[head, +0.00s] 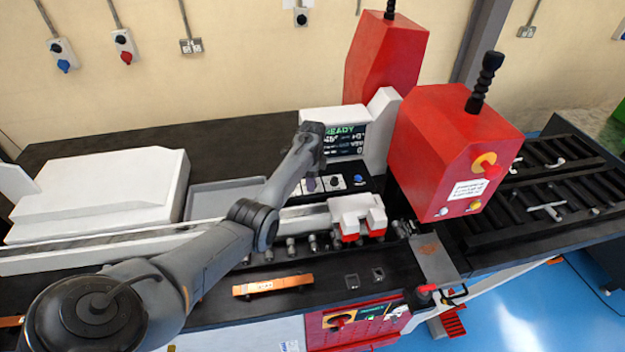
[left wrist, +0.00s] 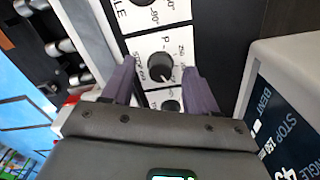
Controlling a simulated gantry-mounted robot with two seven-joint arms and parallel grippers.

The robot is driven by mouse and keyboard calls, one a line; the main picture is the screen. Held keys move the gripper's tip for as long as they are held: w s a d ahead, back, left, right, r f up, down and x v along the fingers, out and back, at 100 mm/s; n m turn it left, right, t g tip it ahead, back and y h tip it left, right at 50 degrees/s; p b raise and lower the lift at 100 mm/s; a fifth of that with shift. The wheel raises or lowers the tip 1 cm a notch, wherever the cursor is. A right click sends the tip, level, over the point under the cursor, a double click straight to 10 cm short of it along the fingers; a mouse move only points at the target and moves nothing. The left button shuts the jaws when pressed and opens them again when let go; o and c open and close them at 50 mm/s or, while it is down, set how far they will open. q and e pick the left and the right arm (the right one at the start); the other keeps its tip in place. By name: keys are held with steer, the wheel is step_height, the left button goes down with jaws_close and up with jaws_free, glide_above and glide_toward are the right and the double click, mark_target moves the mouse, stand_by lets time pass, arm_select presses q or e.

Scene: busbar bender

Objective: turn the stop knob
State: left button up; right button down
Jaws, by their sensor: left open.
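The stop knob (left wrist: 160,67) is a dark round dial on a white plate with a printed scale, seen in the left wrist view. My left gripper (left wrist: 159,76) is open, with one purple finger on each side of this knob in the picture. Whether the fingers touch it I cannot tell. In the head view my left gripper (head: 312,182) points down over the row of white knob plates, and hides part of it. Another dark knob on a white plate (head: 335,182) shows just right of it. My right gripper is in neither view.
A display (head: 346,142) reading READY stands behind the knobs, with a white housing beside it. A red machine head (head: 450,140) rises to the right. A white clamp block (head: 357,215) sits in front, and an orange bar (head: 272,285) lies nearer.

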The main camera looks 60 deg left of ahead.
arm_select(q)
steer(key=shift+f, duration=0.35)
steer(key=c, duration=1)
steer(key=shift+c, duration=0.2)
